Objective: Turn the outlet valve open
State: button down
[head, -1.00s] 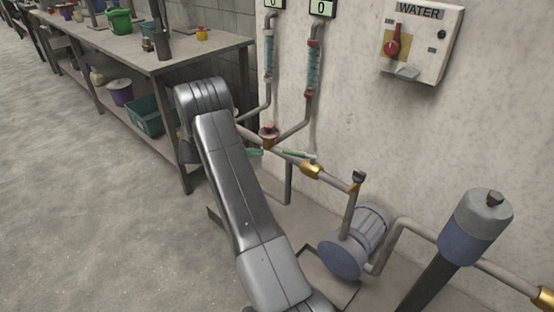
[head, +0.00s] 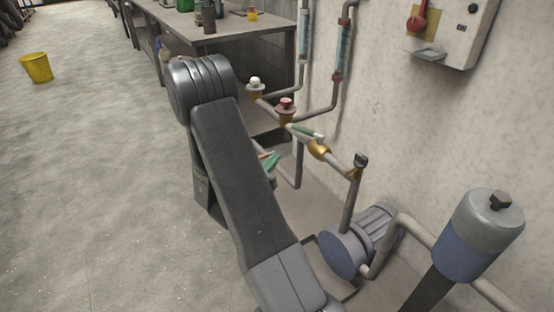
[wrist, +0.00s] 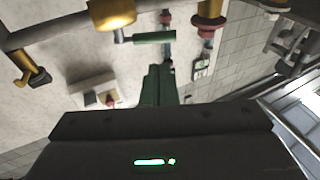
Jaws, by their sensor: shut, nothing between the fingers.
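A brass valve (head: 318,150) sits on the pipe along the wall in the head view. Its green lever (head: 306,130) lies roughly along the pipe. In the wrist view the brass body (wrist: 112,12) is at the top, with the green lever (wrist: 155,38) reaching right from it. My gripper (head: 268,161) is below and left of the lever in the head view, partly behind my arm. In the wrist view its green fingers (wrist: 160,75) are shut and empty, pointing up just below the lever. A gap shows between fingertips and lever; contact is not visible.
A red-capped valve (head: 286,107) and a white-capped valve (head: 255,87) stand on the pipes near the lever. A blue-grey pump (head: 350,250) is to the right below. The wall control box (head: 450,30) is upper right. A workbench (head: 220,42) stands behind; left floor is open.

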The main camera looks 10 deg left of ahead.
aim_at(307, 131)
jog(key=b+x, duration=0.2)
jog(key=x, duration=0.9)
jog(key=shift+w+d, duration=0.15)
jog(key=shift+w, duration=0.1)
jog(key=shift+r, duration=0.1)
jog(key=w+m+g+h, duration=0.1)
jog(key=h, duration=0.1)
jog(key=w+m+g+h+p, duration=0.1)
jog(key=w+m+h, duration=0.1)
jog(key=shift+w+d+g+h, duration=0.15)
jog(key=shift+w+g+h, duration=0.05)
jog(key=shift+g+h, duration=0.1)
jog(key=shift+s, duration=0.1)
